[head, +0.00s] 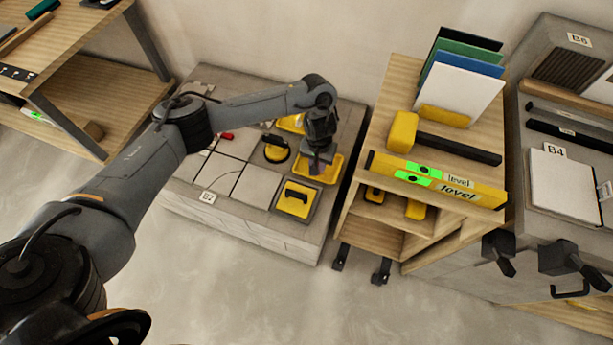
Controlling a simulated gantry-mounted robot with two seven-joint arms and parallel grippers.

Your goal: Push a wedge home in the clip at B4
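The B4 label (555,152) stands at the back edge of a pale tile (564,185) on the grey block at the right. I cannot make out a clip or a wedge there. My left gripper (317,166) points down over a yellow tray (330,174) at the right side of the B2 block, far from B4. Its fingers are small and dark, so I cannot tell whether they are open or hold anything. The tray's contents are mostly hidden by the gripper. My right gripper is not in view.
Black clamp-like pieces (497,250) sit at the right block's front. A shelf (95,85) stands at the back left.

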